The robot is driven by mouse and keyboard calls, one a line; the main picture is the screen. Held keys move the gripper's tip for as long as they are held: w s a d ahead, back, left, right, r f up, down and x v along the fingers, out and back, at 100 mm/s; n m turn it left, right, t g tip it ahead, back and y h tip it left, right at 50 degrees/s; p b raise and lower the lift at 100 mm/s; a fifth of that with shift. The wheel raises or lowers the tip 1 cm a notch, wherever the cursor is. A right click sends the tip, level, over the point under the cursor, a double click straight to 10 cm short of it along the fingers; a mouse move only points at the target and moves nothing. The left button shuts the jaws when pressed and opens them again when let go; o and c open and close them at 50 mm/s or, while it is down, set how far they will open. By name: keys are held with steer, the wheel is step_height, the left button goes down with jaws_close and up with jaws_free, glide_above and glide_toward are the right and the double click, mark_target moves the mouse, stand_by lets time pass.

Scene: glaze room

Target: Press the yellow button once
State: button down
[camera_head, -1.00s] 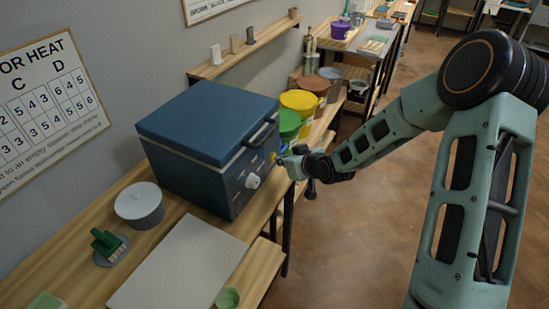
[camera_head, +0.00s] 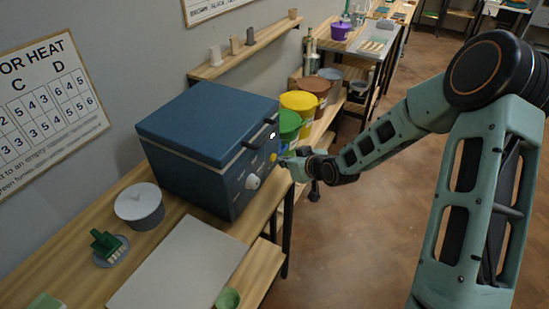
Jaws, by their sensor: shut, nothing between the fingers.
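The yellow button (camera_head: 273,157) is a small round spot on the front panel of the blue kiln-like box (camera_head: 192,165). A white dial (camera_head: 252,181) sits lower and to its left on the same panel. A small bright white spot (camera_head: 272,135) shows above the button, near the handle. My gripper (camera_head: 283,160) is shut and empty, just right of the button. A narrow gap seems to show between them, but the view is too small to be sure.
The box stands on a wooden bench (camera_head: 70,262) with a lidded grey pot (camera_head: 140,206), a green brush (camera_head: 106,243) and a pale board (camera_head: 180,265). Green (camera_head: 290,124) and yellow (camera_head: 300,103) buckets stand behind my gripper. The floor at right is open.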

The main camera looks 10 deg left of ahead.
steer(key=shift+d, duration=0.15)
steer(key=d, duration=0.1)
steer(key=s+d+p, duration=0.1)
steer(key=d, duration=0.2)
steer(key=shift+s+d, duration=0.35)
steer(key=shift+s, duration=0.05)
stand_by(0.8)
